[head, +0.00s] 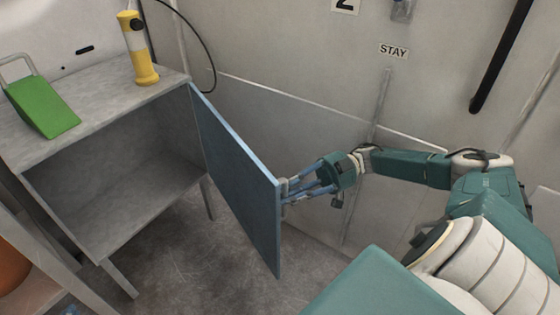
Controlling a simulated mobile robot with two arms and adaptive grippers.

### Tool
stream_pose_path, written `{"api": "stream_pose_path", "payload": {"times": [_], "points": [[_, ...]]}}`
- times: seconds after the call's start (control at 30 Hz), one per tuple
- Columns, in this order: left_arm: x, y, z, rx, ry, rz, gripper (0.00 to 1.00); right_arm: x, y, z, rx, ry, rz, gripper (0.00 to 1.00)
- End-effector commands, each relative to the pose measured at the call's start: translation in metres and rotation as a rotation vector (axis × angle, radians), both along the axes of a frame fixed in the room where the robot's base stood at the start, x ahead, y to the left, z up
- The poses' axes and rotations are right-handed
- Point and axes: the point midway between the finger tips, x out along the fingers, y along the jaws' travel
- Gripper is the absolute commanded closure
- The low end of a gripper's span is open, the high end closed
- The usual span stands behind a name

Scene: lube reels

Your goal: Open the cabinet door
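The grey metal cabinet (95,110) stands at the left with its front open and an inner shelf (130,205) showing. Its blue-grey door (235,175) is swung wide out from the cabinet's right side, hinged near the back wall. My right gripper (287,192) is at the door's free edge, with its fingers by a small handle on the far side. The door edge partly hides the fingertips, so I cannot tell whether they are closed on the handle. My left gripper is not in view.
On the cabinet top are a green object with a metal handle (45,105) and a yellow-and-white lamp-like cylinder (138,48). An orange round object (12,265) sits at the lower left. A wall marked STAY (394,50) stands behind. The floor (205,270) before the cabinet is clear.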

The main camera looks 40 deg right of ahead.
Motion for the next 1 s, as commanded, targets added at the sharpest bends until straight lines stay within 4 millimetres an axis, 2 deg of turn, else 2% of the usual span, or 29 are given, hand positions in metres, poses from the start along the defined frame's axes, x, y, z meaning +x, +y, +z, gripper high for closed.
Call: {"api": "stream_pose_path", "payload": {"times": [0.33, 0.37, 0.43, 0.77, 0.87, 1.0], "points": [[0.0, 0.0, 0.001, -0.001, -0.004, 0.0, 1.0, -0.001, 0.0, -0.002, -0.004, 0.005, 0.002, 1.0], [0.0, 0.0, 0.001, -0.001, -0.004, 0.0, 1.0, -0.001, 0.0, -0.002, -0.004, 0.005, 0.002, 0.79], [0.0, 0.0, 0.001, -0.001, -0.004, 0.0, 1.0, -0.001, 0.0, -0.002, -0.004, 0.005, 0.002, 0.66], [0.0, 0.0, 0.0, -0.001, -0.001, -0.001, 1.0, 0.0, -0.001, 0.002, -0.002, 0.001, 0.001, 0.66], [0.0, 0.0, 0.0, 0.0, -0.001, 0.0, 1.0, -0.001, -0.001, 0.012, -0.003, 0.002, 0.001, 0.66], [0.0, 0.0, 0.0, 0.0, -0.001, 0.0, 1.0, -0.001, -0.001, 0.038, -0.005, 0.0, 0.002, 0.66]]}}
